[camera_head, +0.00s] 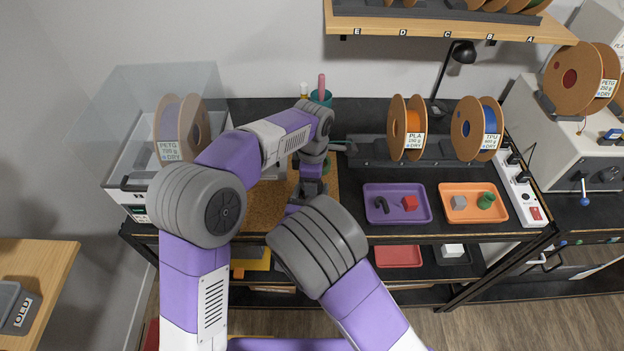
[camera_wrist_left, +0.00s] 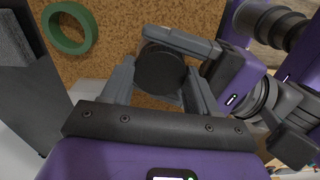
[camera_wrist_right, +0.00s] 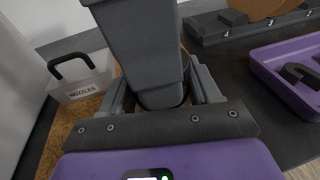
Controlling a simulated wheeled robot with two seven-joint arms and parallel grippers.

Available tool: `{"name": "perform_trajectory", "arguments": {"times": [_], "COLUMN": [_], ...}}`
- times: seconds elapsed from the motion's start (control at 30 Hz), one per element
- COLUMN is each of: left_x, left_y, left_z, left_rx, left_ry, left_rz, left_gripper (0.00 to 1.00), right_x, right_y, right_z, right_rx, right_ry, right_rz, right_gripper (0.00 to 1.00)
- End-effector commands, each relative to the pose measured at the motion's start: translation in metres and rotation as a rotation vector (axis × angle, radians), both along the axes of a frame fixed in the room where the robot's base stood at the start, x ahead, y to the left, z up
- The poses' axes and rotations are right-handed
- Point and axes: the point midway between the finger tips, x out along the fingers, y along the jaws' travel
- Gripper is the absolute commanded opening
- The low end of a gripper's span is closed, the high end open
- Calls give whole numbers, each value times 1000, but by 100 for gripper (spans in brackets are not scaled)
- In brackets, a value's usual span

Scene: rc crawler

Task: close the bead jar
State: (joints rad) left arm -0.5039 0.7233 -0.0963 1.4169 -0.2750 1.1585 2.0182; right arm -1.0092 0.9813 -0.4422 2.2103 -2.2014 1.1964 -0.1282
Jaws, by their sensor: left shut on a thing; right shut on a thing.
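A dark round lid (camera_wrist_left: 160,70) sits between the fingers of my left gripper (camera_wrist_left: 158,84), which is shut on it from above. In the head view my left gripper (camera_head: 311,186) points down over the cork mat. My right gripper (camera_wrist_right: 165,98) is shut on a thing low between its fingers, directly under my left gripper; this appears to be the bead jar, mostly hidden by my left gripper. The two grippers meet at the same spot, one above the other. I cannot tell whether the lid is seated on the jar. In the head view my forearm hides my right gripper.
The cork mat (camera_head: 262,206) lies beneath. A green ring (camera_wrist_left: 69,27) lies on it, and a clear box labelled NOZZLES (camera_wrist_right: 84,82) stands nearby. A purple tray (camera_head: 397,216) and an orange tray (camera_head: 472,216) are to the right. Spools (camera_head: 407,128) stand behind them.

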Motion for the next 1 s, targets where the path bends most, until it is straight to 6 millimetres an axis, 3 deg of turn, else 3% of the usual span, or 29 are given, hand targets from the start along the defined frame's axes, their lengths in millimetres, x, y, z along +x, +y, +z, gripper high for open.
{"name": "perform_trajectory", "arguments": {"times": [0.03, 0.13, 0.17, 0.47, 0.5, 0.53, 0.8, 1.0], "left_x": [-2, -2, -2, -2, -2, -2, -3, -3], "left_y": [2, 3, 3, 4, 4, 4, 3, 2], "left_z": [-11, -13, -13, -18, -18, -18, -18, -17], "left_rx": [11, 12, 12, 12, 12, 12, 12, 12], "left_ry": [16, 17, 17, 17, 17, 17, 19, 18], "left_rz": [0, 1, 2, 3, 2, -1, -241, -288], "left_gripper": [10, 10, 4, 3, 3, 3, 3, 3], "right_x": [-1, -1, -1, 0, 0, 0, 1, 1], "right_y": [2, 2, 2, 2, 1, 1, 1, 1], "right_z": [1, 1, 1, 2, 2, 2, 3, 3], "right_rx": [-1, -2, -2, -2, -1, -1, 0, 0], "right_ry": [-4, -5, -5, -8, -9, -9, -11, -11], "right_rz": [3, 4, 4, 3, 3, 3, 2, 2], "right_gripper": [7, 7, 7, 9, 0, 0, 0, 0]}}
